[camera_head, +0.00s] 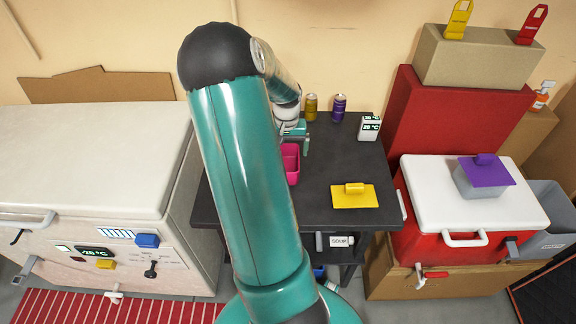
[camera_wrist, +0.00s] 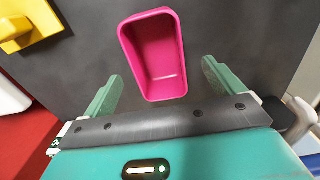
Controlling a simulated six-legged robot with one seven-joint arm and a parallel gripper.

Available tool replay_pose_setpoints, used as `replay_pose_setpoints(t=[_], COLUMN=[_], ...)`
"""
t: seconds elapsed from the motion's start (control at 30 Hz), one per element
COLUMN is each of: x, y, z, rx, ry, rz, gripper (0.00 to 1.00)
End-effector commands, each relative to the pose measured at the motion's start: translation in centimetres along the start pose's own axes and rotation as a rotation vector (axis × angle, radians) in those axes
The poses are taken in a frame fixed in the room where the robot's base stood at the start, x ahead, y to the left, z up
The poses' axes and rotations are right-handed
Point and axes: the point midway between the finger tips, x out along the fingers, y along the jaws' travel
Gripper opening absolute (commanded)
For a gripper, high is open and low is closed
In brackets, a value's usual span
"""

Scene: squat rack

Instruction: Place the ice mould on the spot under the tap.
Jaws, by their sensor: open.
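A pink open-topped container (camera_head: 291,165), which looks like the ice mould, stands on the dark table (camera_head: 325,165), partly hidden by my arm. In the wrist view the pink container (camera_wrist: 153,54) is upright and looks empty. My gripper (camera_wrist: 162,72) is open, with one green finger on each side of the container's near end. No clear contact shows. In the head view my gripper (camera_head: 296,135) is mostly hidden behind my arm. No marked spot shows clearly.
A yellow handled plate (camera_head: 353,196) lies on the table. The red cooler (camera_head: 440,220) bears a grey box with a purple lid (camera_head: 482,175).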

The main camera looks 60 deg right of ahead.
Motion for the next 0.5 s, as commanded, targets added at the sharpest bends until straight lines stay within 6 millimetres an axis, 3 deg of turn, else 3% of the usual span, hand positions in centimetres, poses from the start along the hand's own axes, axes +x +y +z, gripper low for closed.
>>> replay_pose_setpoints(t=[0.27,0.5], x=[2.5,6.0], y=[0.1,0.4], z=[0.0,-0.2], rx=[0.000,0.000], ry=[-0.002,-0.002], rz=[0.000,0.001], gripper=[0.94,0.94])
